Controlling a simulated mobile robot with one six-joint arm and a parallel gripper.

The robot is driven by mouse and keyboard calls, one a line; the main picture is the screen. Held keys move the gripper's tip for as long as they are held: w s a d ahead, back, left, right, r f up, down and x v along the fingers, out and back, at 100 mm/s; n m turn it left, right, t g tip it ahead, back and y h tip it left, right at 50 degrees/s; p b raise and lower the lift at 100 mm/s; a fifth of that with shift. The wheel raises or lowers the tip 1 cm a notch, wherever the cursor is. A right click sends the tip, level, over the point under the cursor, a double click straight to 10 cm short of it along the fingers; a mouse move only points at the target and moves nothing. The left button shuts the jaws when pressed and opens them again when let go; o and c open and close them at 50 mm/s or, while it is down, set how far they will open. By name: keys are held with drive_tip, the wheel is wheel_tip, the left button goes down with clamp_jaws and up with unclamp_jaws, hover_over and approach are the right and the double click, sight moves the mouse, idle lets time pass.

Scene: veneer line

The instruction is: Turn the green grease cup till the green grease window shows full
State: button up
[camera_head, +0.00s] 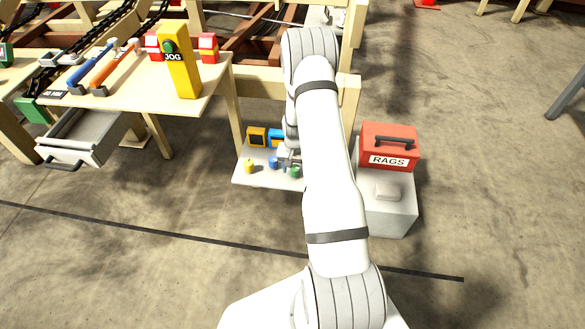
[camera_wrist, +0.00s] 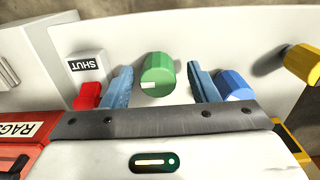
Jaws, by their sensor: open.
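The green grease cup (camera_wrist: 157,70) stands between the two blue fingers of my gripper (camera_wrist: 160,76) in the wrist view. A pale mark shows on the cup's lower left part. My gripper is open, with a gap between each finger and the cup. In the head view the green cup (camera_head: 295,171) shows small beside my gripper (camera_head: 286,161), at the front of a pale panel. I cannot make out the green grease window in either view; my arm and gripper cover part of the panel, so its level cannot be read.
A blue cup (camera_wrist: 234,86) is close beside the right finger, and a yellow cup (camera_wrist: 302,62) is farther right. A red lever by a SHUT block (camera_wrist: 86,66) is close to the left finger. The red RAGS box (camera_head: 389,147) stands right of my arm.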

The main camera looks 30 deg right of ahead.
sight(294, 167)
wheel_tip(294, 167, up, 8)
drive_tip(key=shift+f+p, duration=0.1)
drive_tip(key=shift+p, duration=1.1)
